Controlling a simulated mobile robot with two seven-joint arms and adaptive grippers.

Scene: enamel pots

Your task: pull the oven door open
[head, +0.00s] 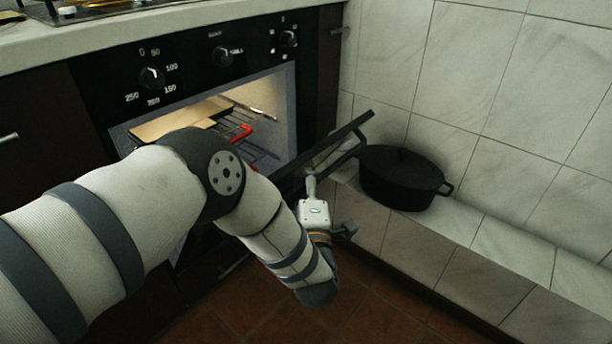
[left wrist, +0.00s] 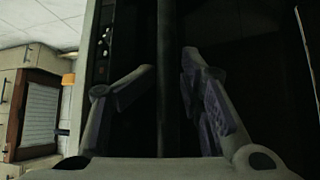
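The black oven door (head: 325,143) hangs partly open, tilted down and outward, with the lit oven cavity (head: 265,110) showing behind it. Its dark handle (head: 347,157) is partly visible near the door's top right edge. My left gripper (head: 310,182) is at the outer side of the door, close to the handle; my arm hides much of the door. In the left wrist view my left gripper's fingers (left wrist: 170,75) are spread apart, with a dark bar (left wrist: 166,100) running between them, apparently the handle. Contact cannot be told. My right gripper is not in view.
Inside the oven are a tan board (head: 180,118), a rack and a red item (head: 240,132). A black lidded pot (head: 400,180) stands on the tiled ledge (head: 500,245) right of the door. The control panel with knobs (head: 222,57) is above. Red floor tiles (head: 370,310) are clear.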

